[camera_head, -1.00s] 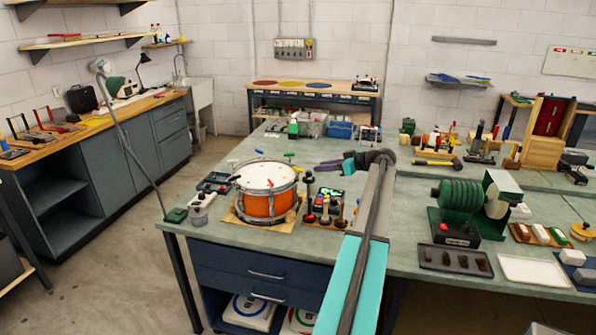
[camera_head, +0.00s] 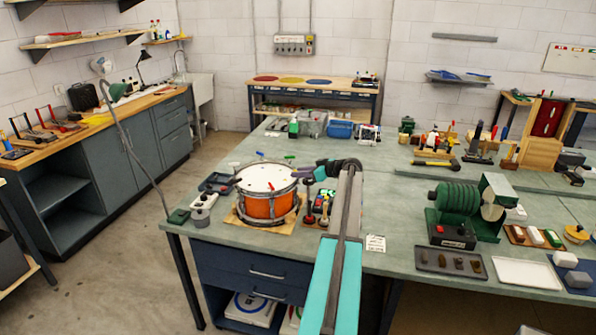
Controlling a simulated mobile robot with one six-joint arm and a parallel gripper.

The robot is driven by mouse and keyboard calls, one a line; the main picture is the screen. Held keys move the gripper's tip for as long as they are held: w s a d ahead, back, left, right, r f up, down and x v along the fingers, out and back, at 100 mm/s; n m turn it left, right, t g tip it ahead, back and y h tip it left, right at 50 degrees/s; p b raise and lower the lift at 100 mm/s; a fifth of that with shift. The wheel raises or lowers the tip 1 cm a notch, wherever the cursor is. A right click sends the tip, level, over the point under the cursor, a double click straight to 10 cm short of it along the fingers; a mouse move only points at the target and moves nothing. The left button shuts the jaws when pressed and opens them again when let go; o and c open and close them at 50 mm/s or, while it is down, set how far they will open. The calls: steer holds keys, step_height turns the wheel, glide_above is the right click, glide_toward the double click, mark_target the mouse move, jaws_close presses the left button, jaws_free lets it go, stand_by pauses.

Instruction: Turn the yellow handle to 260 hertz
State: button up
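The orange drum (camera_head: 266,207) with a white head and metal rim sits on a wooden base at the front left of the bench.
A white card (camera_head: 375,243) lies right of my arm. Grey canisters (camera_head: 203,203) stand left.

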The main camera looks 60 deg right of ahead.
steer(key=shift+w+f, duration=0.2)
steer(key=shift+w, duration=0.45)
steer(key=shift+c, duration=0.3)
jaws_close()
steer(key=shift+a+f, duration=0.1)
steer(key=shift+a, duration=0.1)
steer(key=shift+d, duration=0.1)
steer(key=m+h+b, duration=0.1)
steer(key=b, duration=0.1)
steer(key=h+b, duration=0.1)
steer(key=b, duration=0.1)
steer(key=shift+s+f+m, duration=0.1)
steer(key=shift+f+m, duration=0.15)
steer(key=shift+m, duration=0.15)
steer(key=shift+g+h+b, duration=0.3)
steer(key=shift+b, duration=0.35)
